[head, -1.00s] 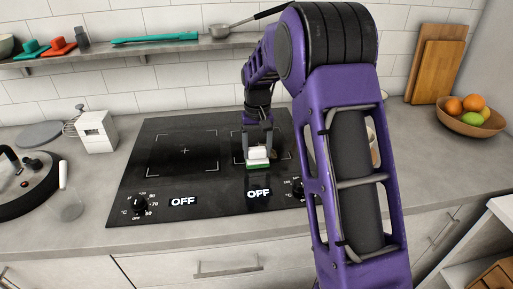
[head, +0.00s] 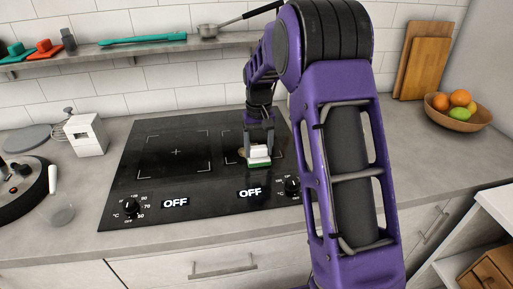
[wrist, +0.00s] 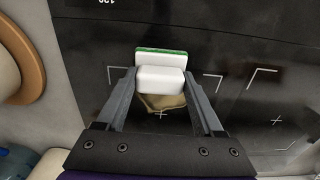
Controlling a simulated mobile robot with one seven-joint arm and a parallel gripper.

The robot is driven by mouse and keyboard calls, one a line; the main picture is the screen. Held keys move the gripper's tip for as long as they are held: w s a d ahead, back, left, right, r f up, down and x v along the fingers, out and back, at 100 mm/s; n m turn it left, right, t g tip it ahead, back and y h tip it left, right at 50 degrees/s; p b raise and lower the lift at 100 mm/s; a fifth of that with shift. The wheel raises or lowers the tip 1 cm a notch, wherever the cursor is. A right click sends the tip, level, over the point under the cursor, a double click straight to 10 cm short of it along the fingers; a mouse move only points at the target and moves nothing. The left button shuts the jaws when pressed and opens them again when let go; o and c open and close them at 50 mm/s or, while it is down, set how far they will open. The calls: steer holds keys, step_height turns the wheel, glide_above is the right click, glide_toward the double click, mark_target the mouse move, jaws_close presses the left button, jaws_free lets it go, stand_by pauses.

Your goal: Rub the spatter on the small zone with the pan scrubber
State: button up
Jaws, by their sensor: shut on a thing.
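The pan scrubber (head: 259,153) is white with a green pad underneath. My gripper (head: 258,146) is shut on its white handle, and the green side faces down at the black cooktop (head: 200,207). It also shows in the wrist view (wrist: 160,80) between the two fingers. The small zone (head: 280,150) is the right-hand marked square on the cooktop. A tan-brown spatter (wrist: 162,103) lies in that zone beside the scrubber, partly hidden by it in the wrist view. In the head view a bit of the spatter shows left of the gripper.
Two knobs (head: 130,208) (head: 292,187) and two OFF displays sit along the cooktop's front edge. A lidded pan (head: 22,190) is at far left, with a white box (head: 86,135) behind it. A fruit bowl (head: 458,118) stands at right. The left zone is clear.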

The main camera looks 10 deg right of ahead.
steer(key=shift+d, duration=0.6)
steer(key=shift+w, duration=0.1)
steer(key=shift+w+r+p, duration=0.1)
steer(key=shift+w+p, duration=0.95)
steer(key=shift+w, duration=0.4)
